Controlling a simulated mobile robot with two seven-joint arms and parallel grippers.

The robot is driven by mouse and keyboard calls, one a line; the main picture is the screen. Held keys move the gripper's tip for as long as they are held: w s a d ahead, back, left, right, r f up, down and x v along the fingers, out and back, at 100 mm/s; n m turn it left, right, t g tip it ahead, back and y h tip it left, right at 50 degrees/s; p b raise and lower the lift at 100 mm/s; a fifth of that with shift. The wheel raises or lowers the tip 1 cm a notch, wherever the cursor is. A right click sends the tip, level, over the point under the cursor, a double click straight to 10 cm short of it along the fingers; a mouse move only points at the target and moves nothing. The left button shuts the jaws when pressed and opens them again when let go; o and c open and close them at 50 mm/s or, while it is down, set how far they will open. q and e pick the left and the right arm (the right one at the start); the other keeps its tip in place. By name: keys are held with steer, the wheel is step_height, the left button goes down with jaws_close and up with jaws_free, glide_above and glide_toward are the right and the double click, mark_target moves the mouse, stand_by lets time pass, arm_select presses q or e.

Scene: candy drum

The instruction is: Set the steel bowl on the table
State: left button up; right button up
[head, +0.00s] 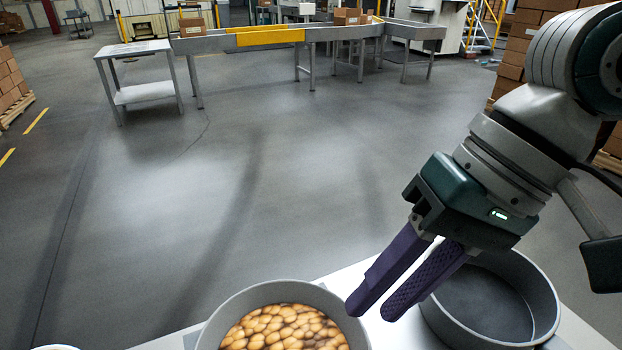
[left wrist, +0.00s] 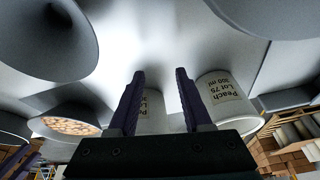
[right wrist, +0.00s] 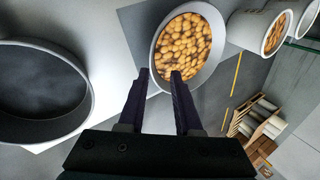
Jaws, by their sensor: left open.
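A grey metal bowl (head: 215,325) full of orange-brown pieces stands at the bottom of the head view, cut off by the edge. A bowl with such pieces also shows in the right wrist view (right wrist: 158,50). I cannot tell which vessel is the steel bowl. My right gripper (head: 378,308) is open and empty, pointing down between the filled bowl and an empty grey round pan (head: 545,298). My left gripper (left wrist: 160,75) shows only in its wrist view, open. A white cup (left wrist: 153,108) shows beyond its fingers, partly hidden; I see no grip on it.
A white cup labelled Peach (left wrist: 228,95) stands beside the left fingers. The white tabletop (head: 345,275) has little bare room between bowl and pan. Another filled vessel (right wrist: 250,30) is at the right wrist view's upper right. A grey side table (head: 135,48) and conveyor stand far off.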

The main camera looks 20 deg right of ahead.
arm_select(q)
steer(key=shift+a+r, duration=0.15)
arm_select(e)
steer(key=shift+v, duration=1.85)
